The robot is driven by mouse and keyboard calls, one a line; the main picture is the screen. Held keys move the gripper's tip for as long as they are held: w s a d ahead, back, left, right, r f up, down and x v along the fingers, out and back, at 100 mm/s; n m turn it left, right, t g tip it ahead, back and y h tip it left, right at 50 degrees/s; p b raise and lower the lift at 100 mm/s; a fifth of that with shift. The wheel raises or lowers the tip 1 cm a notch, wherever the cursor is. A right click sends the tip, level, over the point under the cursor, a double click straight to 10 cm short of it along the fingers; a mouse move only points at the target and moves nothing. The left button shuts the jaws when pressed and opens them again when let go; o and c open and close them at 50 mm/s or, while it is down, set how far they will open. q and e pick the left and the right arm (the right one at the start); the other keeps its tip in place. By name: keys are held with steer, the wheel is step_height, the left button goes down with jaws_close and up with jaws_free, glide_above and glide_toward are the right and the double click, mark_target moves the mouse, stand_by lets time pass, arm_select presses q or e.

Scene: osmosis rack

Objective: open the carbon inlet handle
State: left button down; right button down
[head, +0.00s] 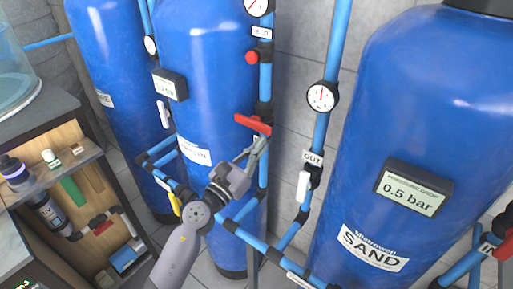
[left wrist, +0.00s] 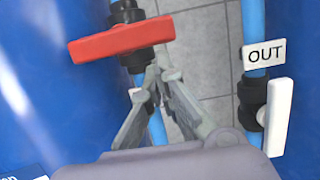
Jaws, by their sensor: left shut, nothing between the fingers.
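A red valve handle (head: 253,124) sits on the vertical blue pipe beside the middle blue tank (head: 205,60), whose partly hidden label ends in "ON". The handle lies crosswise to the pipe. In the left wrist view the red handle (left wrist: 120,39) spans the upper left, on a black valve body. My left gripper (head: 262,142) is shut and empty just below the handle. In the left wrist view its fingertips (left wrist: 158,76) are close under the handle's right end; I cannot tell whether they touch it. My right gripper is in neither view.
A white handle (head: 303,186) under an "OUT" label (head: 313,158) is on the pipe to the right. The large SAND tank (head: 420,110) fills the right side. Low blue pipes (head: 245,236) cross below my left arm. A wooden cabinet (head: 90,165) stands at the left.

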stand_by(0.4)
arm_select(q)
steer(key=shift+d+r+n+p, duration=0.1)
steer(key=shift+n+p, duration=0.3)
steer(key=shift+n, duration=0.3)
steer(key=shift+s+d+r+n+t+y+p, duration=0.15)
steer(key=shift+n+y+p, duration=0.15)
steer(key=shift+n, duration=0.35)
steer(key=shift+s+r+n+t+y+p, duration=0.15)
steer(key=shift+n+y+p, duration=0.15)
steer(key=shift+n, duration=0.35)
